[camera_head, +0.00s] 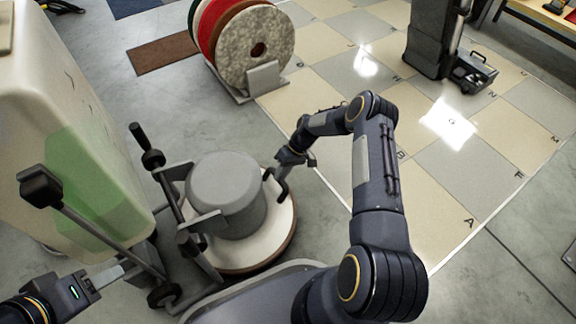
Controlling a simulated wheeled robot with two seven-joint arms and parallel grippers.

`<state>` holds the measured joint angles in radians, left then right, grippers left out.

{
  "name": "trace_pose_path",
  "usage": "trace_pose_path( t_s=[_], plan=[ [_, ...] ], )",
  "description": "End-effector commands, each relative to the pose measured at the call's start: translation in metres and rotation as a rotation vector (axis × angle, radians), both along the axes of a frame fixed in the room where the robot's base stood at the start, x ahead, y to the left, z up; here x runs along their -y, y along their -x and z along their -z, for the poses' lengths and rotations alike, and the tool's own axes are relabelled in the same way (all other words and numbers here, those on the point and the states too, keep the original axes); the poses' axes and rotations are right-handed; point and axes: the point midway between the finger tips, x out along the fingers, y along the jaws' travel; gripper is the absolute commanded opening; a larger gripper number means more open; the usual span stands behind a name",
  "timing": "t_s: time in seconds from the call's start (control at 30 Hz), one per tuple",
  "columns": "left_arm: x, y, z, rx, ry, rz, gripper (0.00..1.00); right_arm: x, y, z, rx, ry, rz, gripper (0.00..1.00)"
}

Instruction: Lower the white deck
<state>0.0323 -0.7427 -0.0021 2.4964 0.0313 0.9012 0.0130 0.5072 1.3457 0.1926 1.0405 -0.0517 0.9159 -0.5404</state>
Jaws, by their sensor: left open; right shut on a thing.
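The white deck (283,224) is the round pale base of a floor machine, with a grey motor drum (227,192) on top. It stands left of my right arm, and I cannot tell from this view whether it is tilted. A dark curved handle (282,189) rises at the deck's right side. My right gripper (278,170) is shut on this handle, its fingertips partly hidden. My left gripper (118,272) is open at the lower left, close to the machine's frame and apart from the deck.
A large pale tank (60,130) with a green patch stands at the left. A rack of coloured pads (258,45) stands behind the machine. Lettered floor tiles (440,190) lie to the right, with a dark machine (432,40) at the back. A black-ended lever (145,145) rises near the tank.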

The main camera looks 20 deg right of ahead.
Motion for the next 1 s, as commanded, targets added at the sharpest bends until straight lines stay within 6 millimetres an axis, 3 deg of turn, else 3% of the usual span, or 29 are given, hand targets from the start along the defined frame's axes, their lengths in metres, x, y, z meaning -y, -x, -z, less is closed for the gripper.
trace_pose_path(
  t_s=[0.1, 0.4, 0.9, 0.93, 1.0],
  plan=[
    [0.000, 0.000, 0.008, 0.000, 0.000, 0.000, 0.48, -0.005, 0.001, 0.016, -0.001, 0.006, 0.000, 0.00],
    [0.000, 0.000, 0.015, 0.000, 0.000, 0.000, 0.48, -0.016, 0.004, 0.037, -0.002, 0.008, -0.001, 0.00],
    [0.000, 0.000, 0.016, 0.000, 0.000, 0.000, 0.48, -0.017, 0.006, 0.041, -0.004, 0.010, 0.000, 0.00],
    [0.000, 0.000, 0.016, 0.000, 0.000, 0.000, 0.48, -0.017, 0.006, 0.041, -0.004, 0.009, 0.001, 0.24],
    [0.000, 0.000, 0.016, 0.000, 0.000, 0.000, 0.48, -0.017, 0.006, 0.041, -0.005, 0.008, 0.000, 0.33]
  ],
)
